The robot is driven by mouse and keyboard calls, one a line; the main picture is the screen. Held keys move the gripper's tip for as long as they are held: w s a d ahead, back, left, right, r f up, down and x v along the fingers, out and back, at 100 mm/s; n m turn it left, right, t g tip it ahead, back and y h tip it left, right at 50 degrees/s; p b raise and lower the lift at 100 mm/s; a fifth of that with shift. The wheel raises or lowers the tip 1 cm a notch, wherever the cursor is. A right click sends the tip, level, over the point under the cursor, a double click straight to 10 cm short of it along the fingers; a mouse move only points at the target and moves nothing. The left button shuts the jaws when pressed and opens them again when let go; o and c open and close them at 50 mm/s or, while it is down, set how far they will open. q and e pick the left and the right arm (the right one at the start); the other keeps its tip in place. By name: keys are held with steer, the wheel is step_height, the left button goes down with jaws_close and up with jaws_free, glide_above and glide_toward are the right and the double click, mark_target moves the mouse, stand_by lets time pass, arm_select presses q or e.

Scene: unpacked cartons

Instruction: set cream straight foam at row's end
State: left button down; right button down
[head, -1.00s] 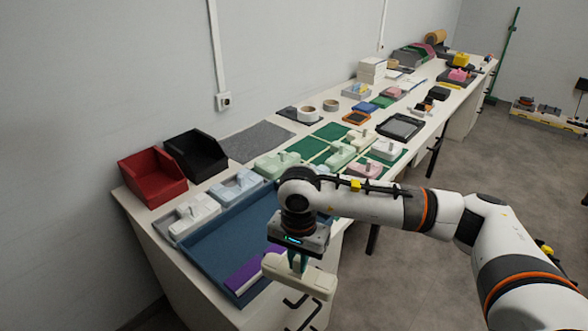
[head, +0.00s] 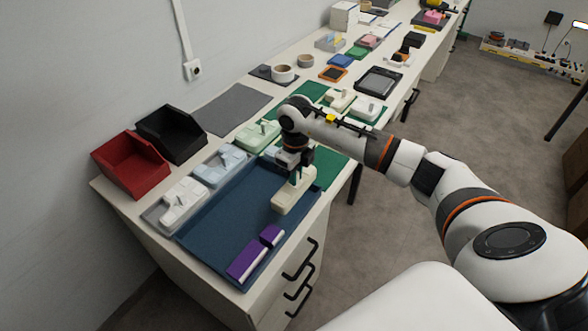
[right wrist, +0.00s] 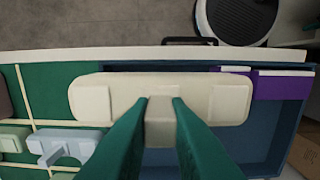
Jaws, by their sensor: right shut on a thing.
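A long cream straight foam piece (head: 290,197) with a raised middle block is held by my right gripper (head: 297,172). It appears over the right end of the blue tray (head: 215,232); I cannot tell its height. In the right wrist view, the gripper's green fingers (right wrist: 160,108) are shut on the block of the cream foam (right wrist: 100,97), which lies across the border of the green mat (right wrist: 45,92) and the tray. White foam (head: 182,201), light blue foam (head: 220,166) and green foam (head: 258,136) stand in a row behind the tray. My left gripper is not in view.
Two purple-and-white pieces (head: 247,262) lie at the tray's front; its middle is bare. Red (head: 130,165) and black (head: 170,137) bins stand by the wall. Cream foam pieces (head: 367,110) sit on green mats farther along. The table's front edge (right wrist: 120,53) is close.

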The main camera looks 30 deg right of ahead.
step_height(320, 180, down, 4)
steer(key=shift+w+r+b, duration=0.1)
steer(key=shift+r+b, duration=0.1)
steer(key=shift+b, duration=0.75)
steer(key=shift+r, duration=0.2)
steer(key=shift+f, duration=0.15)
steer(key=shift+f+b, duration=2.4)
steer(key=shift+f, duration=0.55)
steer(key=c, duration=1.3)
jaws_free()
